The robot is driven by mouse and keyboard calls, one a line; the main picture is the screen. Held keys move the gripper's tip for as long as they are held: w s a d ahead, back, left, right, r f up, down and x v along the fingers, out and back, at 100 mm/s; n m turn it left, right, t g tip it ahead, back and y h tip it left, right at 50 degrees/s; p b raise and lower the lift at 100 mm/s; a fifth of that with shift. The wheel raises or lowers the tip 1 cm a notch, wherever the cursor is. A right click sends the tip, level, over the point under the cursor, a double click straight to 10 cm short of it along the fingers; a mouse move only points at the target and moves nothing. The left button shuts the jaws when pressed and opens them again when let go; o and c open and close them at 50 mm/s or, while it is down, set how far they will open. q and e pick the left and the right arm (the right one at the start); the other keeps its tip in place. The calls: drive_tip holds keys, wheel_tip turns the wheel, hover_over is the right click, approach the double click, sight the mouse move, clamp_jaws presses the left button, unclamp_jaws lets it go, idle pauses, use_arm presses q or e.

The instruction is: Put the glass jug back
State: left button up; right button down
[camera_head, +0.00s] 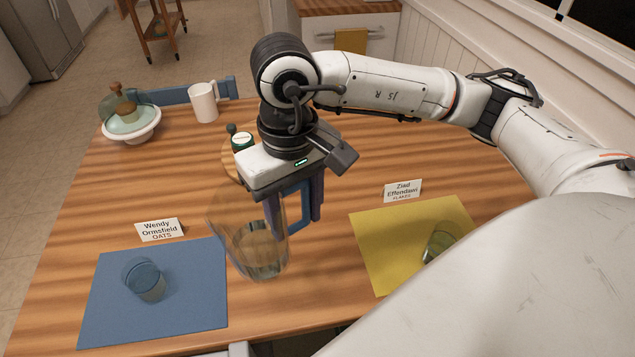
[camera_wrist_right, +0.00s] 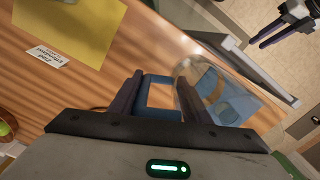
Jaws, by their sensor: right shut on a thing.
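The clear glass jug (camera_head: 258,250) has a blue handle (camera_head: 300,208) and some liquid low inside. My right gripper (camera_head: 296,222) is shut on this handle, one finger on each side. In the right wrist view the handle (camera_wrist_right: 160,92) sits between the fingers, with the jug (camera_wrist_right: 215,92) beyond. The jug is over the front middle of the wooden table, between the blue and yellow mats. I cannot tell whether its base touches the table. My left gripper (camera_wrist_right: 272,36) shows only in the right wrist view, away from the table, its fingers apart and empty.
A tumbler (camera_head: 146,281) stands on the blue mat (camera_head: 190,315); another glass (camera_head: 438,242) stands on the yellow mat (camera_head: 385,245). Name cards (camera_head: 160,229) stand behind the mats. A round board (camera_head: 231,166) with a jar (camera_head: 242,141), a white mug (camera_head: 204,102) and a domed stand (camera_head: 131,127) are farther back.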

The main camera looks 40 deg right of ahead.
drive_tip(key=shift+m, duration=0.6)
drive_tip(key=shift+w+f+m, duration=0.15)
drive_tip(key=shift+f+m, duration=0.05)
drive_tip(key=shift+m, duration=0.6)
drive_tip(key=m, duration=0.2)
drive_tip(key=m+b, duration=0.1)
drive_tip(key=shift+w+a+f+m, duration=0.3)
drive_tip(key=shift+w+m, duration=0.05)
drive_tip(key=shift+m, duration=0.05)
drive_tip(key=w+a+f+m+b, duration=0.2)
drive_tip(key=w+f+m, duration=0.1)
drive_tip(key=m, duration=1.4)
drive_tip(key=w+a+f+m+b, duration=0.2)
drive_tip(key=w+f+m, duration=0.1)
drive_tip(key=m, duration=1.4)
drive_tip(key=f, duration=0.3)
drive_tip(key=f+p, duration=0.1)
drive_tip(key=f, duration=0.4)
drive_tip(key=shift+a+f, duration=0.25)
drive_tip(key=shift+f, duration=0.55)
